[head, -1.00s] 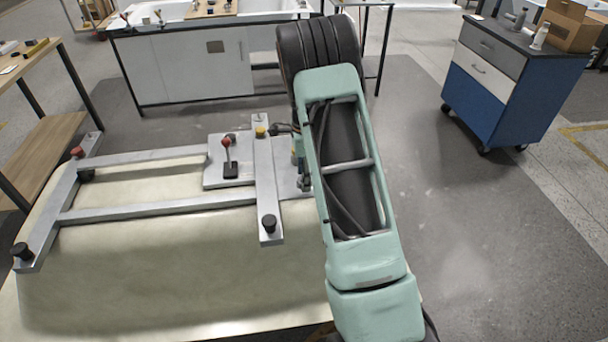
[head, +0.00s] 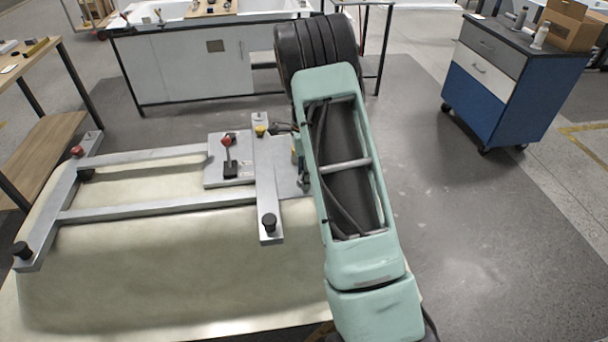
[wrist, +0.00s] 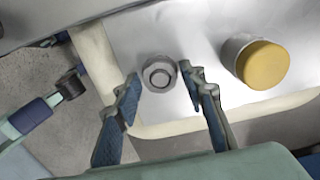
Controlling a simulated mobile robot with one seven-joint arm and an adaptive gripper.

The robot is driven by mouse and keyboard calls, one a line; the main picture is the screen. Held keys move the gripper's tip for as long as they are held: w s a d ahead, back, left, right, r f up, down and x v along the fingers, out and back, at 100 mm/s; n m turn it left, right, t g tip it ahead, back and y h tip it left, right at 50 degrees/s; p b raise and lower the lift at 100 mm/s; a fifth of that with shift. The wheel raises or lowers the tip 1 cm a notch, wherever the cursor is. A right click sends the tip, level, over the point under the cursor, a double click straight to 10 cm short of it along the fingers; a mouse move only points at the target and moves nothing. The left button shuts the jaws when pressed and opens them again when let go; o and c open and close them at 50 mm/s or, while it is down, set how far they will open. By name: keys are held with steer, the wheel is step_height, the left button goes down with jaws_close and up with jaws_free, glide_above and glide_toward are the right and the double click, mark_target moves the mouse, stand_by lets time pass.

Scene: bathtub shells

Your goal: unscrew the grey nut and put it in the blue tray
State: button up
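The grey nut (wrist: 159,74) shows in the wrist view as a round grey piece with a ring-shaped top, on a bright metal plate (wrist: 195,38). My gripper (wrist: 160,82) is open. Its two blue-padded fingers stand to the left and right of the nut, with gaps on both sides. I cannot tell how far the fingertips are above the plate. In the head view my arm hides the gripper and the nut. I do not see a blue tray in any view.
A yellow-capped cylinder (wrist: 262,65) stands on the plate, right of the nut. In the head view a metal frame (head: 160,207) with black knobs and a red-knobbed lever (head: 227,141) lies on the cream tub shell (head: 170,270). A blue cabinet (head: 505,85) stands at the right.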

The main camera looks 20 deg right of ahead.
steer(key=c, duration=0.9)
steer(key=n+b, duration=0.1)
steer(key=n, duration=0.5)
steer(key=n+b, duration=0.1)
steer(key=n, duration=0.6)
steer(key=o, duration=1.2)
steer(key=shift+c, duration=0.6)
steer(key=m, duration=0.7)
steer(key=m+p, duration=0.1)
steer(key=m, duration=0.5)
steer(key=shift+p, duration=0.3)
